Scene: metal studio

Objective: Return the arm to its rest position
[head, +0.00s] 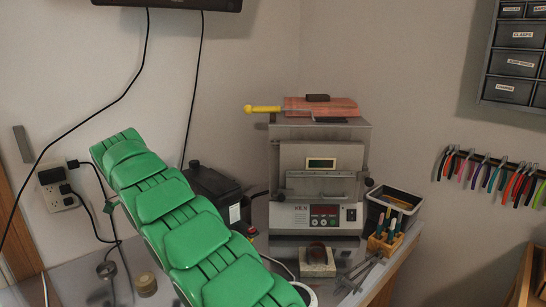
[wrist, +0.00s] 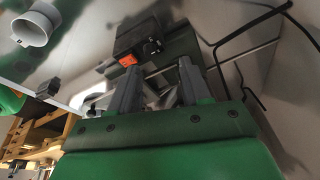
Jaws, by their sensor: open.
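My green arm crosses the left and middle of the head view, from the bottom edge up towards the wall at the left. My gripper (wrist: 160,78) shows in the wrist view as two grey fingers standing apart from the dark green palm. The fingers are open, and I see nothing held between them. A black box with an orange-red switch (wrist: 128,60) appears beyond the fingertips. I cannot tell how far it is from them. In the head view I cannot make out the gripper clearly.
A grey kiln (head: 320,190) stands on the workbench (head: 75,278) with a yellow-handled tool (head: 262,109) on top. A black machine (head: 212,184), a tool holder (head: 384,243) and a dark bin (head: 393,198) stand nearby. Cables hang by the wall socket (head: 53,190).

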